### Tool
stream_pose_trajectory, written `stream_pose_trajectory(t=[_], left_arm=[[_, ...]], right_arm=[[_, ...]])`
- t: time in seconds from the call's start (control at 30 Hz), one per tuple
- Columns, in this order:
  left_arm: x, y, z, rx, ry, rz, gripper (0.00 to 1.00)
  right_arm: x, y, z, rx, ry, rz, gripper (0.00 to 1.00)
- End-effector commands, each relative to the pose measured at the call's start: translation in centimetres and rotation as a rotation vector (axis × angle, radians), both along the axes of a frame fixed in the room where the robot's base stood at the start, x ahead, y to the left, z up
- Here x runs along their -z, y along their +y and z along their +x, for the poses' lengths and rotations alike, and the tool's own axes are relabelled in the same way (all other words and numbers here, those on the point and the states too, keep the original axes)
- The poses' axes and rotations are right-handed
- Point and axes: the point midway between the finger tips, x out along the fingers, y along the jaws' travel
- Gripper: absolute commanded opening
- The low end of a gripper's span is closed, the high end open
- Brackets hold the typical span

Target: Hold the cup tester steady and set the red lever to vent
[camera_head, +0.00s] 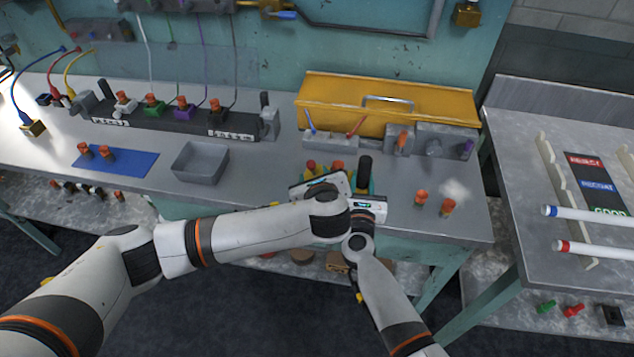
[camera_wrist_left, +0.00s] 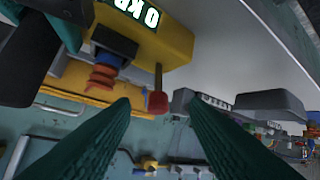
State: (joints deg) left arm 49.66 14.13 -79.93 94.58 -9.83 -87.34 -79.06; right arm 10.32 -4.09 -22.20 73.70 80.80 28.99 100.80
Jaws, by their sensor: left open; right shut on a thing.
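The cup tester is a yellow block (camera_wrist_left: 165,42) with a lit green readout, at the top of the left wrist view. A red-tipped lever (camera_wrist_left: 157,102) sticks out from it, beside an orange ribbed cup (camera_wrist_left: 102,72). In the head view my grippers hide most of the tester. A black upright cylinder (camera_head: 364,168) shows there beside it. My left gripper (camera_wrist_left: 157,112) is open, and the lever tip appears between its dark green fingertips; contact cannot be seen. My right gripper (camera_head: 363,188) is shut at the tester, with its grip mostly hidden. The lever's setting cannot be read.
A yellow toolbox (camera_head: 440,97) and grey holders (camera_head: 445,140) stand behind. Two orange cups (camera_head: 434,202) are to the right. A grey tray (camera_head: 200,162) and blue mat (camera_head: 115,160) lie left. A side table (camera_head: 535,200) with white tubes is at far right.

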Motion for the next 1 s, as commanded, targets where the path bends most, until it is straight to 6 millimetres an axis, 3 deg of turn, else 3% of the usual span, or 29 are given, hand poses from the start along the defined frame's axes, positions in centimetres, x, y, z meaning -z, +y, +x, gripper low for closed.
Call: stream_pose_trajectory(t=[0.1, 0.3, 0.73, 0.77, 0.9, 1.0], left_arm=[[-1.1, -0.3, -2.0, 0.003, -0.001, -0.001, 0.41], [-2.2, -0.6, -3.9, 0.000, 0.000, 0.000, 0.41], [-2.4, -0.7, -4.2, 0.000, 0.000, 0.000, 0.41], [-2.4, -0.7, -4.2, 0.000, -0.001, 0.000, 0.41], [-2.4, -0.7, -4.2, 0.000, -0.001, 0.000, 0.41], [-2.4, -0.7, -4.2, 0.000, -0.001, 0.000, 0.41]], right_arm=[[0.1, 0.0, 0.0, -0.001, 0.001, 0.000, 0.00], [0.1, 0.0, 0.0, -0.001, 0.001, 0.000, 0.00], [0.0, 0.1, 0.0, -0.002, 0.001, 0.001, 0.00], [0.0, 0.1, 0.0, -0.002, 0.001, 0.001, 0.32], [0.0, 0.1, 0.0, -0.001, 0.001, 0.001, 0.54], [0.0, 0.1, 0.0, -0.001, 0.001, 0.000, 0.54]])
